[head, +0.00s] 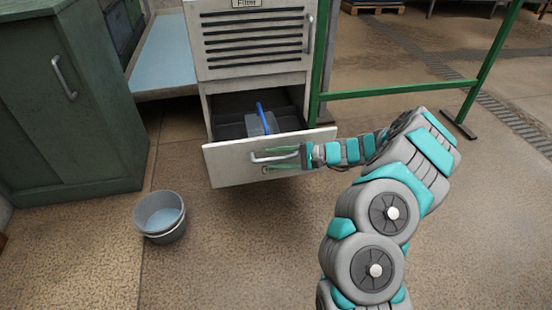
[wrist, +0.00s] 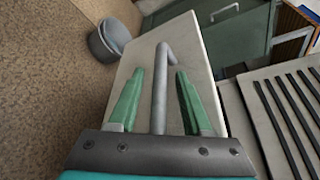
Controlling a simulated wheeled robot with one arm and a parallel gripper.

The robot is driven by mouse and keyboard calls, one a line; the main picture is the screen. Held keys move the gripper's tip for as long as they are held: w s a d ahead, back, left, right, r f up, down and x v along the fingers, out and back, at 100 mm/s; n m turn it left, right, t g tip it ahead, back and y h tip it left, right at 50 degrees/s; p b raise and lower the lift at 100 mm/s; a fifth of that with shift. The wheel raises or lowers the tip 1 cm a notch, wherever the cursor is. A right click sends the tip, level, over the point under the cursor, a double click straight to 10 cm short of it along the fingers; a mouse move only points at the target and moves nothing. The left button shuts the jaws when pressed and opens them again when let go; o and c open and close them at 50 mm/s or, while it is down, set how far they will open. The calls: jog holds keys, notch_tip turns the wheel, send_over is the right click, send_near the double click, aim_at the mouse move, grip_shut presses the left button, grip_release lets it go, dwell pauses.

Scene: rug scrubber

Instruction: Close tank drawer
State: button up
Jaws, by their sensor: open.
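The tank drawer (head: 225,168) is a pale grey drawer low in a cabinet, and it is pulled out. Inside it lies a translucent container with a blue handle (head: 262,119). A grey bar handle (head: 275,157) is on the drawer front. My gripper (head: 283,159) is at this handle, open. In the wrist view, the green fingers of my gripper (wrist: 160,80) lie on either side of the handle (wrist: 160,90), with a gap to each finger. The drawer front (wrist: 200,62) lies behind them. I cannot tell whether the fingers touch the drawer front.
Above the drawer is a slatted panel (head: 252,60) marked Filter, closed. Grey buckets (head: 160,214) stand on the floor at left, near a green cabinet (head: 60,110). A green rail (head: 400,89) runs to the right of the cabinet. The floor in front is otherwise clear.

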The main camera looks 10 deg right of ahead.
grip_shut()
dwell(1.3)
